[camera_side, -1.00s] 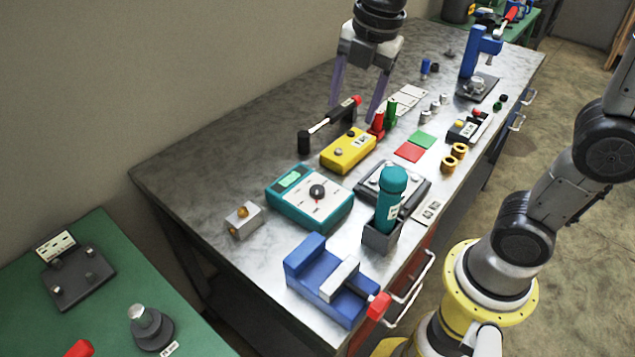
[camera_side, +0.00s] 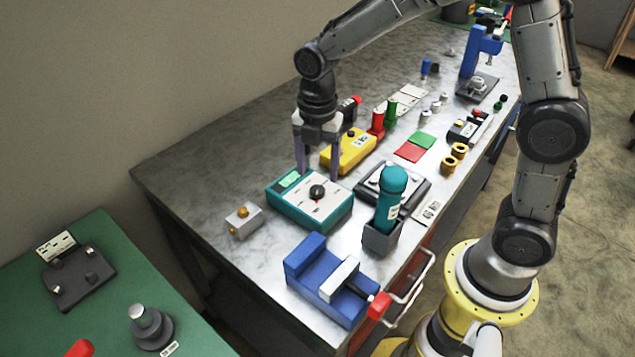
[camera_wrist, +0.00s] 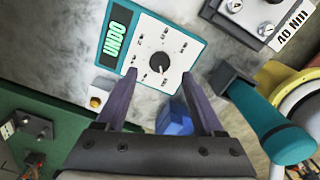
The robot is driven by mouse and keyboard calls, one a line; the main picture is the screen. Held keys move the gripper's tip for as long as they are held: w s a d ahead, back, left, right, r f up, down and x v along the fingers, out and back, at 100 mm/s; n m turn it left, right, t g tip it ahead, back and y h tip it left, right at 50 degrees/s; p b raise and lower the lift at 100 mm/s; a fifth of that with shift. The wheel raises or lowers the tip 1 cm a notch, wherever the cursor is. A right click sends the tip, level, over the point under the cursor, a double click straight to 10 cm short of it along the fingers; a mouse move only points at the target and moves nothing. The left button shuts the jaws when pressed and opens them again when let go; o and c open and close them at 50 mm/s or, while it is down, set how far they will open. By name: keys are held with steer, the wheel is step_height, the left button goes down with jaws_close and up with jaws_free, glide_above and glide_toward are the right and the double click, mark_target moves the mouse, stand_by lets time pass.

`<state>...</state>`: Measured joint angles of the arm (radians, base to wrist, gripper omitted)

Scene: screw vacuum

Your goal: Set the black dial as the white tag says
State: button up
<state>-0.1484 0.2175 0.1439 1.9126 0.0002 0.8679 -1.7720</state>
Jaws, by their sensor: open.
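The black dial (camera_side: 317,191) sits on the white face of a teal meter (camera_side: 283,206). It also shows in the wrist view (camera_wrist: 158,63), ringed by small marks too small to read. The meter has a green display with dark characters (camera_wrist: 115,36). My gripper (camera_side: 318,175) is open and empty, pointing down over the meter. In the wrist view its fingertips (camera_wrist: 158,75) lie left and right of the dial; the height gap cannot be told. A white tag (camera_side: 430,210) lies on the bench right of the meter; its dark characters show in the wrist view (camera_wrist: 292,27), not clearly readable.
A teal bottle (camera_side: 390,195) stands in a dark holder right of the meter. A blue vise (camera_side: 325,282) is in front, a yellow box (camera_side: 350,151) behind. A small grey block with brass knobs (camera_side: 243,220) lies left. A dark-framed device (camera_side: 415,184) is behind the bottle.

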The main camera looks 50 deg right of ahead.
mark_target(317, 189)
steer(key=shift+f, duration=2.4)
jaws_close()
